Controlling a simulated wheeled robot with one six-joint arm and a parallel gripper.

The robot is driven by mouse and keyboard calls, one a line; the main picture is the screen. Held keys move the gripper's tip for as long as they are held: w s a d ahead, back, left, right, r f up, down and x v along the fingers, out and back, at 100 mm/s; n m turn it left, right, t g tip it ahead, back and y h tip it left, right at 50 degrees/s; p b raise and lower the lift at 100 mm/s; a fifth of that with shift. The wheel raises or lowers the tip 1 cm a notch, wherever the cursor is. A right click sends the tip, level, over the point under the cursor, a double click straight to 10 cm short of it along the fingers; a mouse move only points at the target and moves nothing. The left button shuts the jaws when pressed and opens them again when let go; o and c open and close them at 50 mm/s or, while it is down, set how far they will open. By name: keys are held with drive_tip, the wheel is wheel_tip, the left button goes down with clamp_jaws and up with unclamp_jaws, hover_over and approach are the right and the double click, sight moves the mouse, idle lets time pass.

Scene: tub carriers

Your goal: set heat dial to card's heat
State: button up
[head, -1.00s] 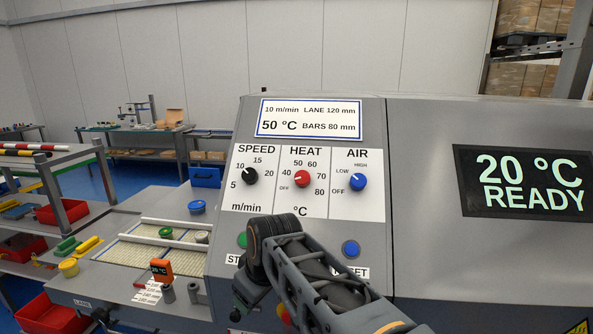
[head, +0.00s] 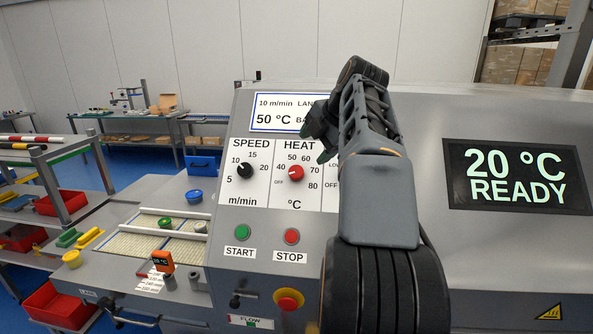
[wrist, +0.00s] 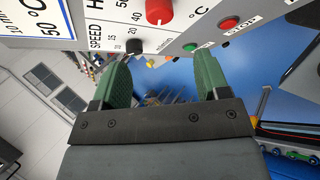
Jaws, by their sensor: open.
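The red heat dial (head: 295,173) is on the sloping panel, and its white mark seems to point left, near OFF and 40. The card (head: 284,114) above reads 50 °C and 10 m/min; the arm hides its right part. My gripper (head: 319,138) is above and right of the heat dial, in front of the panel. In the wrist view my gripper (wrist: 163,78) has its green fingers apart with nothing between them. The heat dial (wrist: 159,10) shows there at the top edge, beyond the fingertips.
The black speed dial (head: 243,170) is left of the heat dial. The air dial is hidden behind my arm. Below are the green START button (head: 242,232), red STOP button (head: 292,236) and emergency stop (head: 288,300). The display (head: 516,176) reads 20 °C READY.

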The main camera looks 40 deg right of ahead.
sight(296, 172)
drive_tip(key=p+x, duration=0.1)
drive_tip(key=x, duration=1)
drive_tip(key=shift+w+a+f, duration=0.1)
drive_tip(key=shift+w+f, duration=0.1)
drive_tip(key=shift+f, duration=0.1)
drive_tip(key=shift+c, duration=0.3)
drive_tip(key=c, duration=0.9)
drive_tip(key=shift+f+b, duration=0.15)
drive_tip(key=shift+b, duration=0.2)
